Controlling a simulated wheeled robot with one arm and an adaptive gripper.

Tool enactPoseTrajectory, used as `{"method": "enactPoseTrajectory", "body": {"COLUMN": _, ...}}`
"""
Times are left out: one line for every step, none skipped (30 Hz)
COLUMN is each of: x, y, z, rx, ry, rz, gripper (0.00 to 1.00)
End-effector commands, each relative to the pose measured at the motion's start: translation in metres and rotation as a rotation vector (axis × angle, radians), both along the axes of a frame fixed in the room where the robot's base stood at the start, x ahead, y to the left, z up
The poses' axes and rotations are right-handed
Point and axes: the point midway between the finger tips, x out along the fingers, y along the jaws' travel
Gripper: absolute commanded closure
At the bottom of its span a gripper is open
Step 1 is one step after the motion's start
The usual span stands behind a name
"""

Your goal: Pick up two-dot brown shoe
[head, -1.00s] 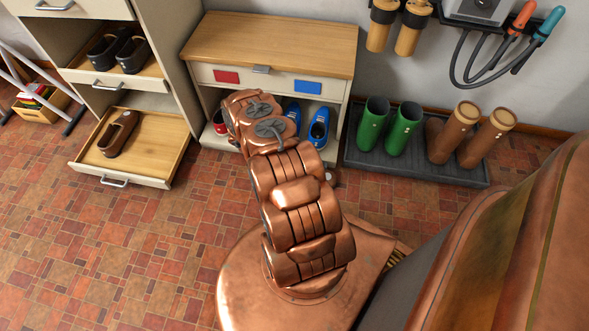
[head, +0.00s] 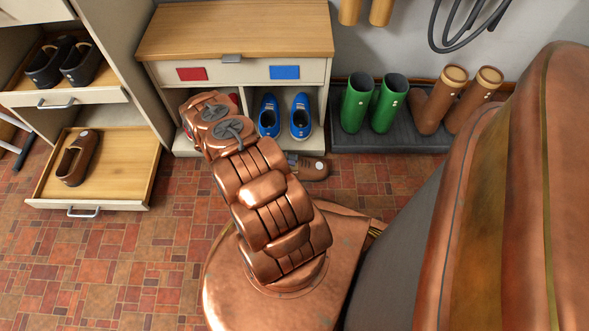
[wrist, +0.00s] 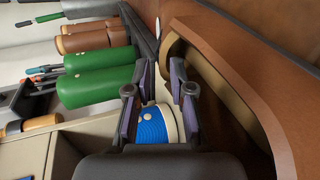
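One brown shoe (head: 314,168) lies on the tiled floor in front of the low cabinet, partly hidden by my arm in the head view, with a pale dot on it. Another brown shoe (head: 78,160) lies in the pulled-out bottom drawer at left. I cannot tell either shoe's full dot count. In the wrist view a large brown shape (wrist: 275,95) with a tan-lined opening, apparently a shoe, fills the right side very close. My gripper (wrist: 157,92) is open beside it, fingers apart with nothing gripped.
Blue shoes (head: 300,117) stand in the low cabinet (head: 235,30); a blue toe (wrist: 150,127) shows beyond my fingers. Green boots (head: 356,103) and brown boots (head: 440,100) stand on a dark tray (head: 400,143) at right. Black shoes (head: 80,64) lie in the upper drawer. Floor at left is clear.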

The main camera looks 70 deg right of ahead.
Motion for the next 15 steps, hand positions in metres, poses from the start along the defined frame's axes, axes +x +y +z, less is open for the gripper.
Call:
{"method": "enactPoseTrajectory", "body": {"x": -0.005, "y": -0.002, "z": -0.003, "rx": 0.0, "ry": 0.0, "rz": -0.001, "gripper": 0.78}}
{"method": "enactPoseTrajectory", "body": {"x": -0.007, "y": -0.003, "z": -0.004, "rx": 0.0, "ry": 0.0, "rz": 0.0, "gripper": 0.78}}
{"method": "enactPoseTrajectory", "body": {"x": -0.009, "y": -0.005, "z": -0.005, "rx": 0.0, "ry": 0.0, "rz": 0.001, "gripper": 0.78}}
{"method": "enactPoseTrajectory", "body": {"x": -0.011, "y": -0.005, "z": -0.006, "rx": 0.0, "ry": 0.0, "rz": 0.001, "gripper": 0.78}}
{"method": "enactPoseTrajectory", "body": {"x": -0.013, "y": -0.006, "z": -0.007, "rx": 0.0, "ry": 0.0, "rz": 0.001, "gripper": 0.78}}
{"method": "enactPoseTrajectory", "body": {"x": -0.016, "y": -0.008, "z": -0.009, "rx": 0.001, "ry": 0.0, "rz": 0.001, "gripper": 0.78}}
{"method": "enactPoseTrajectory", "body": {"x": -0.018, "y": -0.009, "z": -0.011, "rx": 0.0, "ry": 0.001, "rz": 0.001, "gripper": 0.78}}
{"method": "enactPoseTrajectory", "body": {"x": -0.021, "y": -0.011, "z": -0.013, "rx": 0.0, "ry": 0.001, "rz": 0.001, "gripper": 0.78}}
{"method": "enactPoseTrajectory", "body": {"x": -0.027, "y": -0.013, "z": -0.016, "rx": 0.0, "ry": 0.002, "rz": 0.0, "gripper": 0.78}}
{"method": "enactPoseTrajectory", "body": {"x": -0.031, "y": -0.014, "z": -0.018, "rx": 0.0, "ry": 0.003, "rz": -0.001, "gripper": 0.78}}
{"method": "enactPoseTrajectory", "body": {"x": -0.034, "y": -0.016, "z": -0.02, "rx": 0.001, "ry": 0.004, "rz": 0.0, "gripper": 0.78}}
{"method": "enactPoseTrajectory", "body": {"x": -0.039, "y": -0.018, "z": -0.021, "rx": 0.001, "ry": 0.004, "rz": 0.0, "gripper": 0.78}}
{"method": "enactPoseTrajectory", "body": {"x": -0.042, "y": -0.02, "z": -0.022, "rx": 0.001, "ry": 0.004, "rz": 0.0, "gripper": 0.78}}
{"method": "enactPoseTrajectory", "body": {"x": -0.045, "y": -0.021, "z": -0.022, "rx": 0.001, "ry": 0.004, "rz": 0.0, "gripper": 0.78}}
{"method": "enactPoseTrajectory", "body": {"x": -0.048, "y": -0.023, "z": -0.023, "rx": 0.0, "ry": 0.003, "rz": 0.001, "gripper": 0.78}}
